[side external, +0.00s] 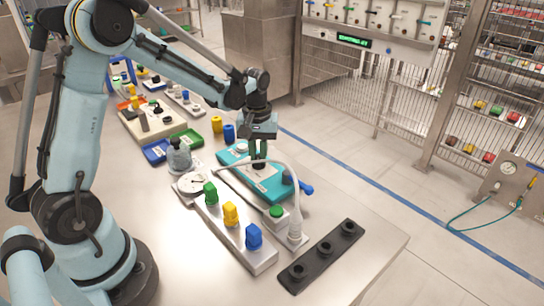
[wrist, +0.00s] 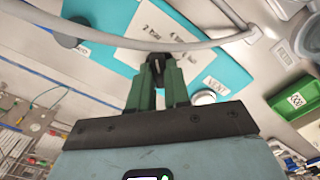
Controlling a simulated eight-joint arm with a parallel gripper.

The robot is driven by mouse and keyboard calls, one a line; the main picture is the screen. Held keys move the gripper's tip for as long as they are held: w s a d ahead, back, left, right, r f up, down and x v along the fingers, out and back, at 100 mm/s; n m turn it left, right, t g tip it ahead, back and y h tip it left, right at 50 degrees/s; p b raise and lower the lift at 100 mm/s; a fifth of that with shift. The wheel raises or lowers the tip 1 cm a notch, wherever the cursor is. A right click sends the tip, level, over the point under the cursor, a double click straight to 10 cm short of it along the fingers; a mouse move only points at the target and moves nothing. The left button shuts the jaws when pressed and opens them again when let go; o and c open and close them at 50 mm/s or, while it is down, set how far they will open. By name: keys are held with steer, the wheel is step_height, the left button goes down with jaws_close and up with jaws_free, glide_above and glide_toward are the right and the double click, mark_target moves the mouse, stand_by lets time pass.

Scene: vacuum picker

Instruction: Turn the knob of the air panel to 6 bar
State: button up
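The air panel (side external: 232,159) is a teal plate on the table, under my gripper (side external: 259,157). It also shows in the wrist view (wrist: 208,20), with white labels that seem to read 2 bar, 4 bar and VENT; I cannot make out a 6 bar label. The small dark knob (wrist: 155,62) stands between my green fingertips (wrist: 157,75). The fingers are close together on its sides, with no clear gap, and hide much of it. Which label the knob points to cannot be told. A white round gauge (side external: 191,183) lies beside the panel; its reading is too small.
A pale hose (wrist: 170,45) arcs close past my fingertips. A pale block with green, yellow and blue knobs (side external: 231,215) and a black rack (side external: 322,256) stand in front of the panel. A grey bottle (side external: 179,157) and blue and green bins (side external: 186,138) stand to the left.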

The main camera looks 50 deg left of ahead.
jaws_close()
steer(key=m, duration=0.4)
steer(key=shift+m, duration=0.3)
steer(key=m, duration=0.4)
steer(key=shift+m, duration=0.3)
steer(key=m, duration=0.4)
steer(key=shift+m, duration=2.4)
steer(key=o, duration=0.7)
jaws_free()
